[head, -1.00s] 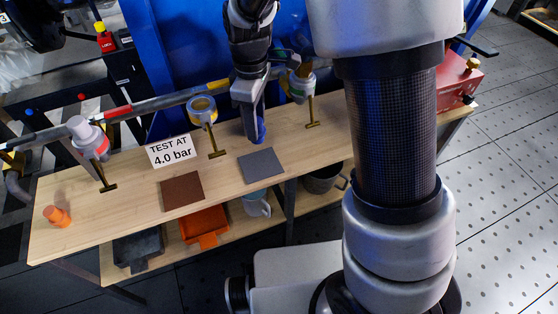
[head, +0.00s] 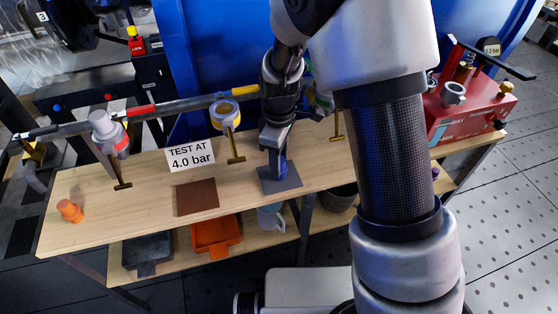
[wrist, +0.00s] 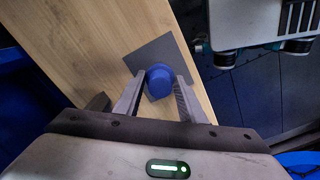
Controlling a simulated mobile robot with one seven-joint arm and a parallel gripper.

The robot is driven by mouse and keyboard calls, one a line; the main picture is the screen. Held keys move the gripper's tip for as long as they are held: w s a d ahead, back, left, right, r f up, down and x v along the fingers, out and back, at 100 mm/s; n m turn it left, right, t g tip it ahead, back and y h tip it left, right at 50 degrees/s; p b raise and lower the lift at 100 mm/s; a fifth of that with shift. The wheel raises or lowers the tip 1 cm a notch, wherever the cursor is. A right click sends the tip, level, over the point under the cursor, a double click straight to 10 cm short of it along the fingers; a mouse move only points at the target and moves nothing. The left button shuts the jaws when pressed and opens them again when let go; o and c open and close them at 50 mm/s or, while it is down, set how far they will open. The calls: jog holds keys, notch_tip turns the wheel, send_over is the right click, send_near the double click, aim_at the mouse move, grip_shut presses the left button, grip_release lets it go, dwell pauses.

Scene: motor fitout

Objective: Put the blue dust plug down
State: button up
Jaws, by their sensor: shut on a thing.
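The blue dust plug (wrist: 161,80) is between the fingertips of my gripper (wrist: 158,92) in the wrist view. In the head view the plug (head: 282,167) shows as a dark blue shape at the end of my gripper (head: 277,165), partly hidden by it. My gripper is shut on the plug and points down. The plug is over the grey square mat (head: 290,182) on the wooden bench; whether it touches the mat I cannot tell. The mat (wrist: 138,57) also shows around the plug in the wrist view.
A brown mat (head: 197,197) lies to the left, beside a "TEST AT 4.0 bar" sign (head: 190,157). An orange plug (head: 70,210) is at the bench's left end. Brass-footed stands hold a pipe behind. A red pump unit (head: 468,108) stands at right. Trays sit on the lower shelf.

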jog(key=shift+f, duration=0.2)
jog(key=o, duration=1)
jog(key=shift+o, duration=0.2)
jog(key=shift+r, duration=0.15)
notch_tip(320, 180, up, 12)
jog(key=p, duration=0.3)
jog(key=s+d+r+m+t, duration=0.2)
jog(key=s+d+r+m, duration=0.45)
jog(key=r, duration=0.55)
jog(key=s+d+r+m+t, duration=0.3)
jog(key=s+d+m, duration=0.3)
jog(key=s, duration=0.5)
jog(key=shift+s+d+r+m+t, duration=0.3)
jog(key=shift+s+d+r+m, duration=0.1)
jog(key=shift+r+m, duration=0.3)
